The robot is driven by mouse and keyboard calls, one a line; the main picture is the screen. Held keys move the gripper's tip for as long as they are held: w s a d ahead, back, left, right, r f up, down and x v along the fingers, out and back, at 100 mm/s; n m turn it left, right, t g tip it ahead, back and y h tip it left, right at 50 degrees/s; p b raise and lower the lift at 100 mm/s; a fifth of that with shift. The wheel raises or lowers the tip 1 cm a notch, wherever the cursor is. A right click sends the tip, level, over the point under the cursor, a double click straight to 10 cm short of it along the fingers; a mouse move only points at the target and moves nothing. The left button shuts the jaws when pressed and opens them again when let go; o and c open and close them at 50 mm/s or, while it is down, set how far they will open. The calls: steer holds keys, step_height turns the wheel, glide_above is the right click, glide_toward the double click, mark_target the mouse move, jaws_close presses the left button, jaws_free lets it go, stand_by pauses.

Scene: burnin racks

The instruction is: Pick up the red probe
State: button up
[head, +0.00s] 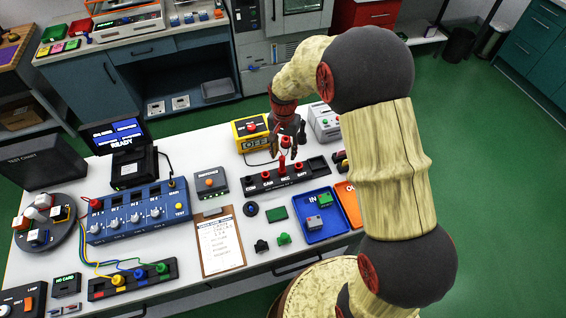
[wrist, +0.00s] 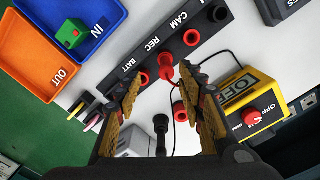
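The black strip (wrist: 203,28), marked CAM, REC and BATT, carries red fittings in a row and also shows in the head view (head: 318,168). The red probe (wrist: 167,66) appears to be the taller red piece standing upright at REC; it also shows in the head view (head: 283,165). A thin dark lead runs near it toward the yellow box. My gripper (wrist: 160,78) is open and empty, pointing down above the strip. Its fingers lie either side of the red probe in the wrist view, with gaps. Whether the tips are level with it I cannot tell.
Another red piece (wrist: 180,112) and a black upright piece (wrist: 160,128) stand behind the strip. The yellow box (wrist: 248,100) reading OFF is close to one finger. Blue IN tray (head: 341,232) and orange OUT tray (head: 345,191) lie in front. A clipboard (head: 238,259) lies left.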

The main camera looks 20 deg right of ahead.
mark_target(282, 157)
steer(key=shift+w+a+r+m, duration=0.1)
steer(key=shift+w+a+m, duration=0.1)
steer(key=shift+m, duration=0.3)
steer(key=shift+f, duration=0.95)
steer(key=f, duration=0.4)
steer(key=f+b, duration=0.1)
steer(key=f, duration=0.1)
steer(key=shift+w, duration=0.3)
steer(key=c, duration=0.3)
jaws_close()
